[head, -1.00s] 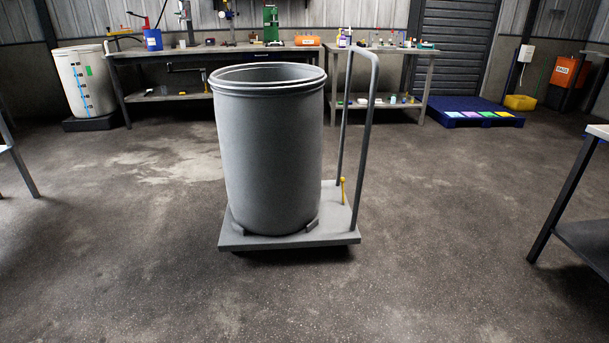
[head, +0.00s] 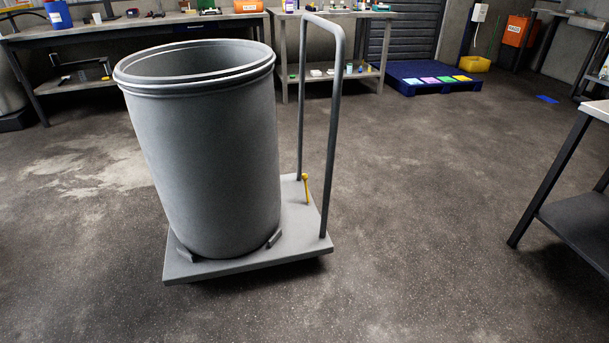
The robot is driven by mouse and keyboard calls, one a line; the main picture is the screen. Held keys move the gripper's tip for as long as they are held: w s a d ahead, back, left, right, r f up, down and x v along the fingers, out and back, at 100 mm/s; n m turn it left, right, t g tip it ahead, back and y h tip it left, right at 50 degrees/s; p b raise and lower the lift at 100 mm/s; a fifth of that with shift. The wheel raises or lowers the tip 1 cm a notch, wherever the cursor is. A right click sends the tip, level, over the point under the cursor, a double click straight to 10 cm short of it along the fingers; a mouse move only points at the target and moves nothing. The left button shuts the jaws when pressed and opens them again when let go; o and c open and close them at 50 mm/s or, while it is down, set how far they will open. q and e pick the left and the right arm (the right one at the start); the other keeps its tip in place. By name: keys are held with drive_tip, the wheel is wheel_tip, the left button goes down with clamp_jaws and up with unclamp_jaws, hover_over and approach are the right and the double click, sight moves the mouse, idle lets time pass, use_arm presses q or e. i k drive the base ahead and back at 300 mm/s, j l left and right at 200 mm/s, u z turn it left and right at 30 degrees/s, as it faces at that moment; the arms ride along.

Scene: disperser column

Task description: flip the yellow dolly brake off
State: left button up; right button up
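The yellow brake lever (head: 306,188) stands up from the deck of the grey dolly (head: 240,266), between the drum and the push handle. It looks nearly upright, with a small knob at its top. A large grey open drum (head: 205,160) sits on the dolly deck, held by low stops. The dolly's tall grey handle (head: 334,130) rises at the right end of the deck. Neither of my grippers is in view.
Workbenches (head: 150,22) with tools line the back wall. A blue pallet (head: 420,80) with coloured squares lies at the back right. A table (head: 575,150) stands at the right edge. The floor in front of and right of the dolly is clear.

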sight(304, 176)
drive_tip(key=i+l+u, duration=0.1)
drive_tip(key=u, duration=0.6)
drive_tip(key=i+l+u, duration=0.15)
drive_tip(key=l, duration=0.2)
drive_tip(key=i+l+u, duration=0.35)
drive_tip(key=l, duration=0.4)
drive_tip(key=i+l+u, duration=0.2)
drive_tip(key=l, duration=0.2)
drive_tip(key=l+u, duration=0.15)
drive_tip(key=l, duration=0.25)
drive_tip(key=i+l, duration=0.1)
drive_tip(key=l, duration=0.3)
drive_tip(key=i+l, duration=0.1)
drive_tip(key=l, duration=0.35)
drive_tip(key=i+l, duration=0.1)
drive_tip(key=l, duration=0.3)
drive_tip(key=i+l, duration=0.1)
drive_tip(key=l, duration=0.3)
drive_tip(key=i+l+u, duration=0.1)
drive_tip(key=l, duration=0.3)
